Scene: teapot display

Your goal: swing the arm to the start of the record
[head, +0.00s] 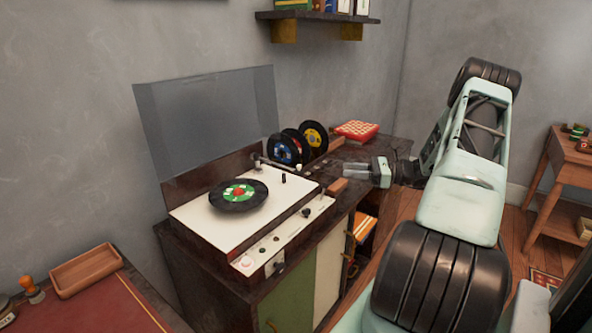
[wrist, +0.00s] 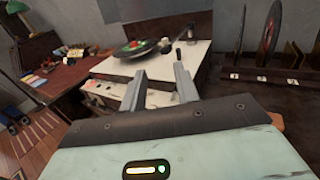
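The record player has a cream deck (head: 200,220) with a raised clear lid (head: 205,110). A black record with a green and red label (head: 238,195) lies flat on it; the record also shows in the wrist view (wrist: 130,50). The tonearm (head: 272,162) is at the deck's back right corner, apart from the record as far as I can tell; its headshell is too small to make out. My gripper (head: 346,171) is to the right of the deck, fingers pointing left toward it. The two fingers (wrist: 158,84) are apart with nothing between them.
Upright records (head: 300,145) in a rack and a red patterned box (head: 357,130) stand behind on the cabinet. A small knob (head: 283,178) rises from the deck's right side. A red desk (head: 90,300) with a wooden tray (head: 86,270) is at front left. A shelf (head: 318,17) hangs above.

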